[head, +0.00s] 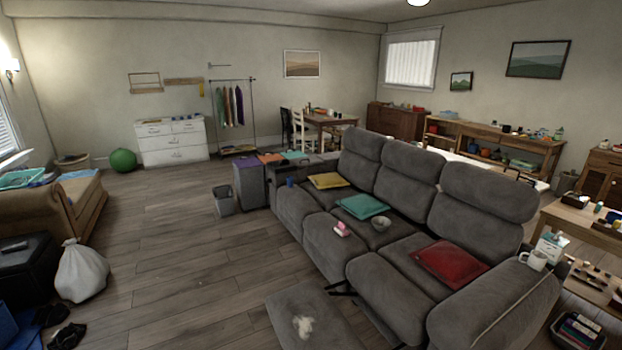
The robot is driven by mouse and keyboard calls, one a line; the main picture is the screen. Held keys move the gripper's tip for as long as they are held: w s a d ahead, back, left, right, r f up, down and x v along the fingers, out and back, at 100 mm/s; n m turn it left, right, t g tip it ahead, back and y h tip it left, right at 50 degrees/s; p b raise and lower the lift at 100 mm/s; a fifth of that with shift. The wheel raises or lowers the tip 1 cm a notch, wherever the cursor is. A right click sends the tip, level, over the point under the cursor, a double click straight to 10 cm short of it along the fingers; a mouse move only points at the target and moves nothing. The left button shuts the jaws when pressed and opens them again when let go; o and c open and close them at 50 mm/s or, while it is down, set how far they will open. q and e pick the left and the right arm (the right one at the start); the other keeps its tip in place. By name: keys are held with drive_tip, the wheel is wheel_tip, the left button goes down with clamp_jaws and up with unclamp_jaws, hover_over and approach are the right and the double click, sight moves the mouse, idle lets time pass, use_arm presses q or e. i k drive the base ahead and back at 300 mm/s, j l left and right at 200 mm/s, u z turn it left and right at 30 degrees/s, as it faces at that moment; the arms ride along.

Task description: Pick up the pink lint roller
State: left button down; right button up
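A small pink object (342,229), which looks like the pink lint roller, lies on the seat of the grey sofa (318,240), near the front edge of the seat. It is small in the picture, so its handle and roll cannot be told apart clearly. A grey bowl (381,224) sits to its right, and a teal cushion (362,206) lies behind it. Neither of my grippers shows in the head view.
A red cushion (450,263) and a yellow cushion (330,181) also lie on the sofa. The extended grey footrest (310,322) with a whitish patch juts out in front. A white bag (81,271) stands at left. The wooden floor (190,260) between is clear.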

sight(340, 229)
drive_tip(key=i+j+z, duration=0.2)
drive_tip(key=i+j, duration=0.5)
drive_tip(key=i, duration=0.15)
drive_tip(key=i+j+z, duration=0.15)
drive_tip(key=i+j, duration=0.65)
drive_tip(key=i+j+z, duration=0.2)
drive_tip(key=i+j, duration=0.6)
drive_tip(key=j, duration=0.15)
drive_tip(key=i+j+z, duration=0.1)
drive_tip(key=i+j, duration=0.45)
drive_tip(key=i+j+z, duration=0.15)
drive_tip(key=i+j, duration=0.4)
drive_tip(key=i+z, duration=0.15)
drive_tip(key=i, duration=0.55)
